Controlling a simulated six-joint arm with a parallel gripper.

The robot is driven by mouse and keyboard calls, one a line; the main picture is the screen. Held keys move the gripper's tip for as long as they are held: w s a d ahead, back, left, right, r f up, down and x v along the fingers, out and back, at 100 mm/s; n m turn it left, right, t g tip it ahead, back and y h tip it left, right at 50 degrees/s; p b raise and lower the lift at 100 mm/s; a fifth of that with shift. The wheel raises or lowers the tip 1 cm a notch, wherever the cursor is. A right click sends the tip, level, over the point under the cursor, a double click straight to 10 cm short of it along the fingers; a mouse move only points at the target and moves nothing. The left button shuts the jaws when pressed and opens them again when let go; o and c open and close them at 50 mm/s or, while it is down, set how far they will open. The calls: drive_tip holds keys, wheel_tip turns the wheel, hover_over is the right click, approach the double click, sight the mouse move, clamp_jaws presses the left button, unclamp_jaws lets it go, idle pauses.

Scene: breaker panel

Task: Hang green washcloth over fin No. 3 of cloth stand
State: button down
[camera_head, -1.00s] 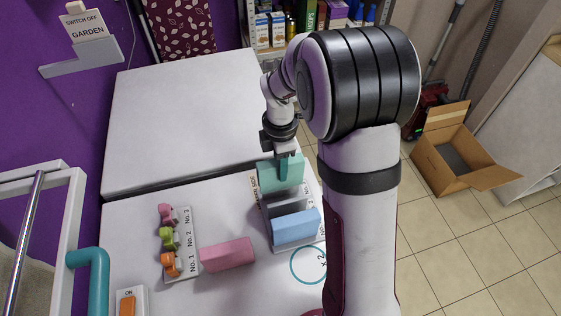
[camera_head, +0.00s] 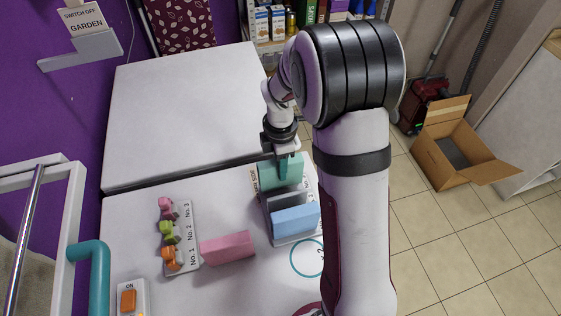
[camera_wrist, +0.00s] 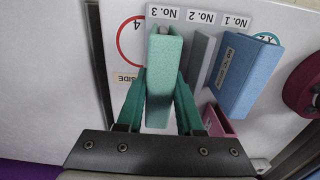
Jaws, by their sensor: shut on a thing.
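The green washcloth (camera_head: 268,178) hangs folded in an upside-down U, in line with the No. 3 label of the cloth stand (camera_wrist: 215,18). In the wrist view, the washcloth (camera_wrist: 160,75) hides fin No. 3, so I cannot tell how far it sits down on it. My gripper (camera_head: 284,172) is shut on the washcloth, with its teal fingers on both sides of it. The grey fin No. 2 (camera_wrist: 198,60) is bare. A blue cloth (camera_wrist: 250,75) hangs over fin No. 1; it also shows in the head view (camera_head: 296,219).
A pink block-like folded cloth (camera_head: 228,247) stands on the white top left of the stand. A rack (camera_head: 182,240) with pink, green and orange clips is further left. An orange switch (camera_head: 128,300) is at the lower left. My arm covers the right side.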

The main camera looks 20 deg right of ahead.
drive_tip(key=shift+f, duration=1.15)
drive_tip(key=shift+c, duration=2.3)
unclamp_jaws()
wheel_tip(320, 180, up, 16)
drive_tip(key=shift+f, duration=0.1)
